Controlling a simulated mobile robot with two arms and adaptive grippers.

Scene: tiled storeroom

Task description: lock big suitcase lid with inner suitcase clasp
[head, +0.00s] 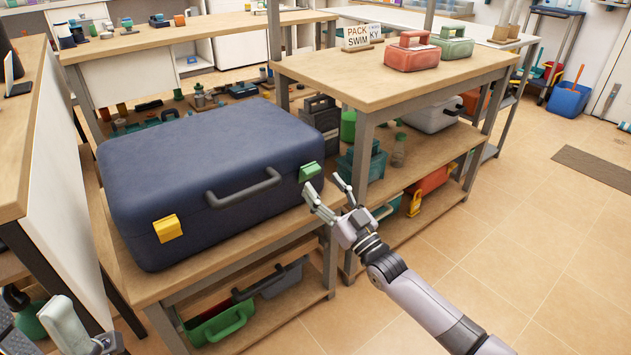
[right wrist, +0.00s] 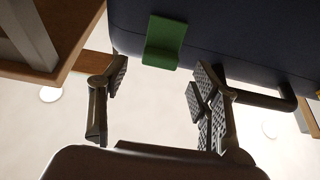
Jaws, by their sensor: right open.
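The big suitcase (head: 205,150) is dark blue and lies flat on a wooden bench, its lid down. A dark handle (head: 243,188) is on its front, between a yellow clasp (head: 167,228) at the left and a green clasp (head: 310,172) at the right. My right gripper (head: 324,187) is open and empty just in front of the green clasp. In the right wrist view, the green clasp (right wrist: 163,42) lies beyond the open fingers (right wrist: 161,72), apart from them. I cannot tell whether either clasp is locked.
The wooden bench (head: 250,239) has a lower shelf with a green bin (head: 218,324). A second table (head: 390,88) at right bears red and green cases and signs. Its leg stands close behind my right gripper.

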